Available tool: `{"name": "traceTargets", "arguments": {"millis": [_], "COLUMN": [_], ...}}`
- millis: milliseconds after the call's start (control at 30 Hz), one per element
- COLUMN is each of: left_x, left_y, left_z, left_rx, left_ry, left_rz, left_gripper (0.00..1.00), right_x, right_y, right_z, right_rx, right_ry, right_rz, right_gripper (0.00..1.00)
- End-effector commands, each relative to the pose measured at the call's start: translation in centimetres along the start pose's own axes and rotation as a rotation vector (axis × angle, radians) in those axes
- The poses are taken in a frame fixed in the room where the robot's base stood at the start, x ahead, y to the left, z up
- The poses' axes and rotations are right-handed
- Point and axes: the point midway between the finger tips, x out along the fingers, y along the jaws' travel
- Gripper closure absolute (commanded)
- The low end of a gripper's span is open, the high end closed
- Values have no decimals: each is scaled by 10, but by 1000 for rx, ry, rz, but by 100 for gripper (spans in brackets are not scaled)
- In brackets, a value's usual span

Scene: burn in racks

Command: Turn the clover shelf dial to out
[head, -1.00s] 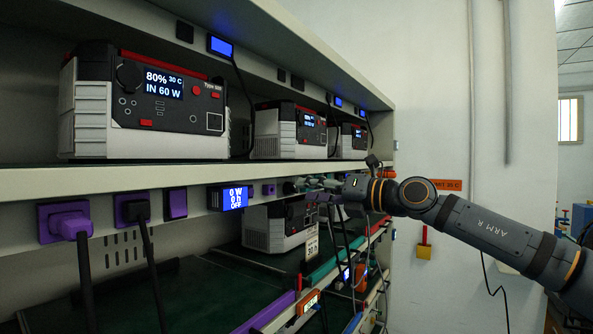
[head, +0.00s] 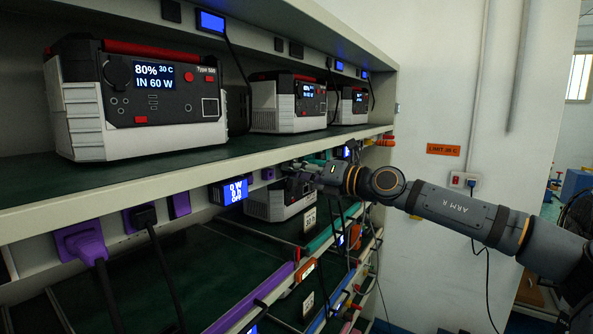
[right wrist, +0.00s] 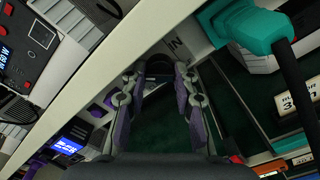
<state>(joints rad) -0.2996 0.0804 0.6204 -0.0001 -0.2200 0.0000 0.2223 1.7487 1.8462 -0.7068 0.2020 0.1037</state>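My right gripper (head: 300,182) reaches the front edge of the middle shelf (head: 120,198) in the head view. In the right wrist view its fingers (right wrist: 160,85) are apart, one on each side of a dark rounded piece (right wrist: 160,66) at the shelf edge. This piece may be a dial; I cannot tell whether the fingers touch it. The letters "IN" (right wrist: 176,43) show on the pale edge just beyond it. No clover mark is readable, and my gripper hides this part of the edge in the head view. My left gripper is not in view.
A teal plug with a dark cable (right wrist: 250,32) is close on the right in the wrist view. Purple plugs (head: 82,242) and a blue display reading OFF (head: 235,190) line the shelf edge. Power stations (head: 140,100) stand above. Cables hang below the gripper.

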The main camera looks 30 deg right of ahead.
Motion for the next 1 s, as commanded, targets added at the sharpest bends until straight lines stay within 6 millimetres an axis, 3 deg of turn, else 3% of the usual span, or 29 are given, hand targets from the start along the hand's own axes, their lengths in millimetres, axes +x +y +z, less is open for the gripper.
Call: {"name": "traceTargets", "arguments": {"millis": [33, 167, 500, 733, 767, 800, 1000], "left_x": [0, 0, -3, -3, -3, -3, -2], "left_y": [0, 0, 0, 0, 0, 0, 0], "left_z": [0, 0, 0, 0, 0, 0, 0], "left_rx": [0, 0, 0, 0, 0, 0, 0], "left_ry": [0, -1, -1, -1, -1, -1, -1], "left_rz": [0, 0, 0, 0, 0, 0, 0], "left_gripper": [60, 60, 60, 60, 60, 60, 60], "right_x": [0, 0, 0, 0, 0, 0, 0], "right_y": [0, 0, 0, 0, 0, 0, 0], "right_z": [0, 0, 1, 1, 1, 1, 1], "right_rx": [0, 0, -215, -221, -221, -221, -219], "right_ry": [0, 0, 0, 0, 0, 0, 1], "right_rz": [0, 0, -2, -3, -3, -3, -2], "right_gripper": [82, 100, 100, 100, 70, 65, 62]}}
